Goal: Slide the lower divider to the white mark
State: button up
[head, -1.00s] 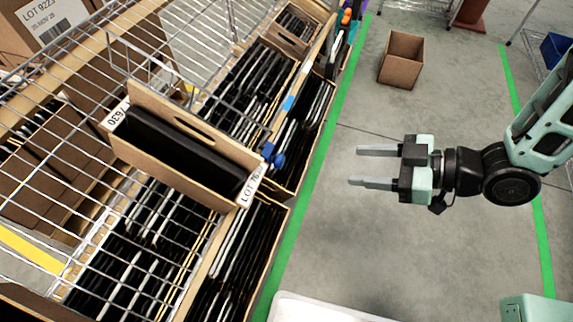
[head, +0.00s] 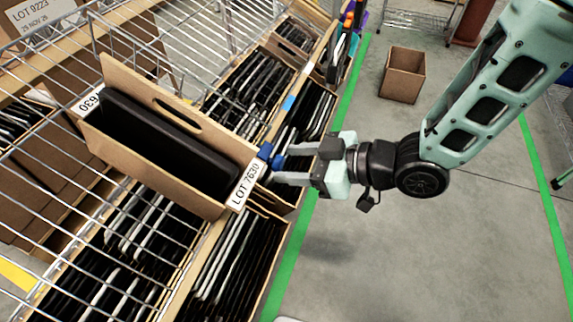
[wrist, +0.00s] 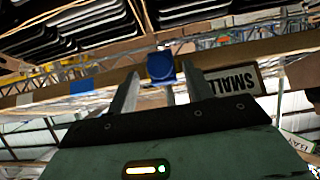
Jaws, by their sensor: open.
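A blue knob (head: 277,162), which seems to belong to the lower divider, sits at the shelf's front rail. My gripper (head: 282,165) is open at it, one finger on each side in the head view. In the wrist view the knob (wrist: 161,67) shows between the two open fingers (wrist: 160,80); I cannot tell whether they touch it. A small pale patch (wrist: 25,98) on the rail, left of a blue patch (wrist: 82,86) in the wrist view, may be the white mark. The rest of the divider is hidden.
A tilted carton (head: 160,165) labelled LOT 7630 juts out just left of my gripper. Cartons of dark flat items (head: 245,90) fill the shelf. A wire grid (head: 60,190) crosses the left. An empty brown box (head: 402,75) stands on the open floor.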

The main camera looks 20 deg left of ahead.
jog(key=shift+x, duration=1)
